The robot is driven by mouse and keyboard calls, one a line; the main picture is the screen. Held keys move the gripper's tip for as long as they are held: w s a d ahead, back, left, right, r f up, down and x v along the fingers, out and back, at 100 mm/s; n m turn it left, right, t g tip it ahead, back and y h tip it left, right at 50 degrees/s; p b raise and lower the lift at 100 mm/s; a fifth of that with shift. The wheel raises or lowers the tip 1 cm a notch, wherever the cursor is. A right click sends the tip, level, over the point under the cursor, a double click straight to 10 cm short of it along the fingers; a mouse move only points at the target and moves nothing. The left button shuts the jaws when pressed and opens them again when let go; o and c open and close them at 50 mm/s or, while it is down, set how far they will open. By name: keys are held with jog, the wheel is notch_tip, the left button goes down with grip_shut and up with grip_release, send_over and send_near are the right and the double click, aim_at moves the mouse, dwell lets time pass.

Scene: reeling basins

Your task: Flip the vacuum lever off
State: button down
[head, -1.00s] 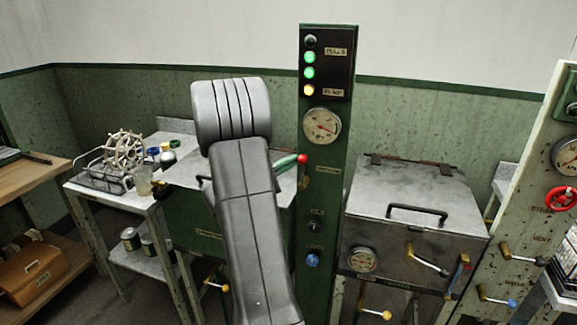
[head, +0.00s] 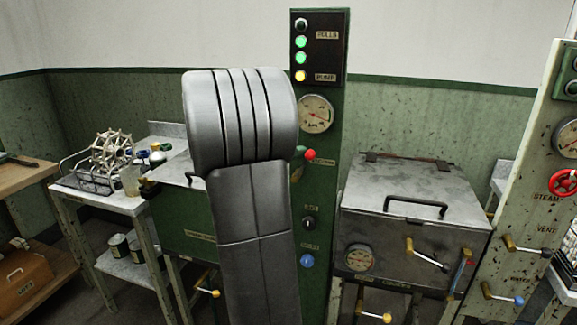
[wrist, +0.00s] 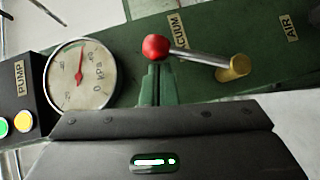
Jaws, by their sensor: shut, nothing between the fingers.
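The vacuum lever has a red ball knob (wrist: 155,47), a steel rod and a brass pivot (wrist: 233,68) beside the VACUUM label on the green panel. In the wrist view its rod runs from the pivot toward the gauge. In the head view the red knob (head: 310,154) shows just right of my arm, with the rod mostly hidden. My gripper's green fingers (wrist: 155,84) are shut and empty, their tips right at the knob; whether they touch it is unclear. In the head view my arm hides most of the gripper.
The round kPa gauge (wrist: 81,75) is close beside my fingers. The panel (head: 325,240) also carries lit lamps and lower knobs. A lidded metal basin (head: 410,195) with levers stands to the right, a green basin (head: 190,235) to the left.

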aim_at(309, 159)
jog(key=b, duration=0.1)
jog(key=d+m+y+b, duration=0.2)
jog(key=shift+s+f+g, duration=0.3)
jog(key=shift+s+f, duration=0.05)
jog(key=shift+f, duration=0.05)
jog(key=b, duration=0.1)
jog(key=d+m+y+b, duration=0.1)
jog(key=d+f+y+b, duration=0.1)
jog(key=shift+s+d+m, duration=0.1)
jog(key=shift+s+m, duration=0.25)
jog(key=shift+m, duration=0.05)
jog(key=d+f+m+y+b, duration=0.1)
jog(key=d+m+y+b, duration=0.1)
jog(key=y, duration=0.1)
jog(key=shift+s+f+b, duration=0.3)
jog(key=shift+f+b, duration=0.05)
jog(key=shift+f+y, duration=0.15)
jog(key=shift+y, duration=0.15)
jog(key=shift+s+d+f+b, duration=0.15)
jog(key=shift+f+b, duration=0.1)
jog(key=shift+b, duration=0.2)
